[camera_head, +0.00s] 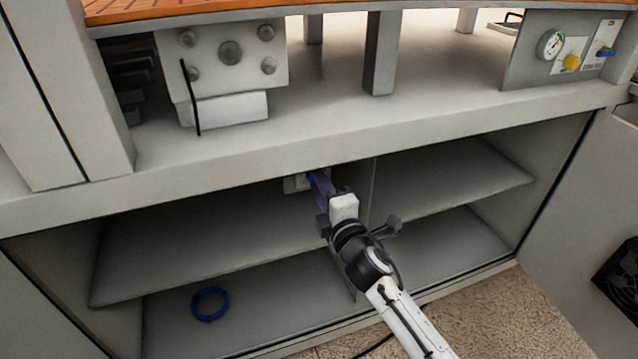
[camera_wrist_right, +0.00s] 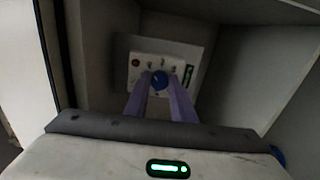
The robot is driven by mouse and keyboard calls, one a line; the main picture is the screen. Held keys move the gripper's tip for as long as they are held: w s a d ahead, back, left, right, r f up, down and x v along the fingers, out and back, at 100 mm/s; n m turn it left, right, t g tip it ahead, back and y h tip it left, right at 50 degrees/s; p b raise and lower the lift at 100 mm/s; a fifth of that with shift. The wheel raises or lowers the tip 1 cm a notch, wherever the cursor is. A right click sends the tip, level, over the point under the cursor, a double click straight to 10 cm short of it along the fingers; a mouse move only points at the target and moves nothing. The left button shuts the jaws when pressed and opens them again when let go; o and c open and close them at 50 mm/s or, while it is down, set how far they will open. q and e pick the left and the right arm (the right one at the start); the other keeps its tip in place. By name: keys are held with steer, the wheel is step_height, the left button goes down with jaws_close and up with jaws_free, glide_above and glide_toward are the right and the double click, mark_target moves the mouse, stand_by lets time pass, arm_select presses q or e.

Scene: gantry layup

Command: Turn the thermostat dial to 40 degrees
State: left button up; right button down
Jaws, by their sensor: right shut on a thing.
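The thermostat dial is a round blue knob (camera_wrist_right: 159,80) on a small pale panel (camera_wrist_right: 142,62) inside the cabinet. In the right wrist view my right gripper (camera_wrist_right: 160,88) has its two purple fingers on either side of the knob, shut on it. In the head view my right gripper (camera_head: 320,182) reaches into the cabinet under the bench beam, and its fingers cover most of the panel (camera_head: 291,184). The dial's scale and pointer are too small to read. My left gripper is in neither view.
The open cabinet has a shelf (camera_head: 215,245) and an upright divider close to my right arm. A blue ring (camera_head: 210,304) lies on the cabinet floor at left. A gauge (camera_head: 550,44) and yellow knob (camera_head: 571,62) sit at upper right. An open door (camera_head: 590,200) stands at right.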

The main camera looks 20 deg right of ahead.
stand_by(0.4)
steer(key=c, duration=1.5)
jaws_free()
steer(key=s+p, duration=0.1)
steer(key=s, duration=0.9)
steer(key=shift+s+d, duration=0.2)
